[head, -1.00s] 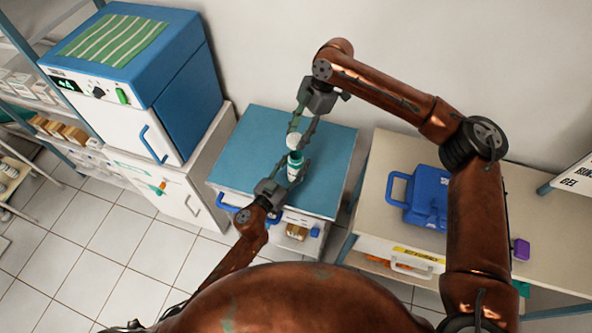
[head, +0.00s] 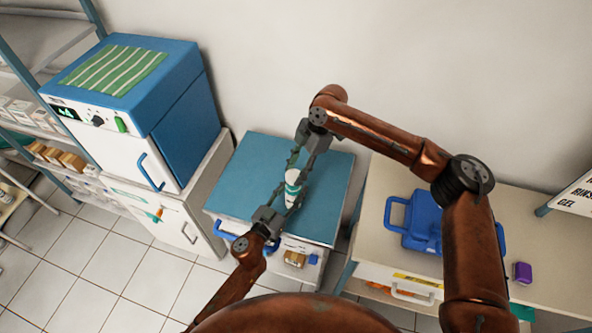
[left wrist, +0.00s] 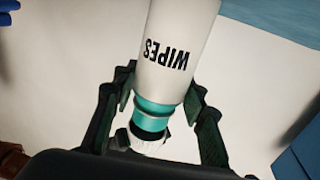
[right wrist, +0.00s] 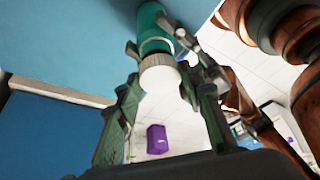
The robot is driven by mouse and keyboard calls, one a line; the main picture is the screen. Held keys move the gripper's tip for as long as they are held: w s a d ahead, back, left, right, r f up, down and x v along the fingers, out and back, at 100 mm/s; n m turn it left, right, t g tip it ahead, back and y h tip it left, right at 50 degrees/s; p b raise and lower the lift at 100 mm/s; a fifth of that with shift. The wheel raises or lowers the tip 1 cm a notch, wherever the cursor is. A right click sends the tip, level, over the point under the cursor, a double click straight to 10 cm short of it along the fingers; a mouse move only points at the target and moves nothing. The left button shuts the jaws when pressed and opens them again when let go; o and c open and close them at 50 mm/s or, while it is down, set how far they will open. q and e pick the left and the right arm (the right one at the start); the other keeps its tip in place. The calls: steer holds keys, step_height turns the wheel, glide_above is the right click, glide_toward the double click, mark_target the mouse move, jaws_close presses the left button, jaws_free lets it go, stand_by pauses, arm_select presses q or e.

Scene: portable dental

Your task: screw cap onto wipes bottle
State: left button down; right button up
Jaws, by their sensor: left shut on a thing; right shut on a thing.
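The wipes bottle (head: 291,189) is white with a teal neck and stands roughly upright above the blue-topped cabinet. My left gripper (head: 285,203) is shut on it from the front. In the left wrist view the bottle (left wrist: 180,50) shows the word WIPES upside down, with its teal neck (left wrist: 155,112) between the fingers. The white cap (head: 293,175) is at the bottle's top. My right gripper (head: 301,168) is shut on it from above. In the right wrist view the ribbed cap (right wrist: 160,70) meets the teal neck. I cannot tell how far it is threaded.
The blue cabinet top (head: 245,185) is otherwise clear. A blue and white appliance (head: 135,105) stands to the left. To the right, a bench (head: 375,215) holds a blue case (head: 420,225) and a purple block (head: 522,272). The wall is behind.

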mark_target(291, 192)
steer(key=shift+f, duration=0.9)
steer(key=shift+f, duration=0.6)
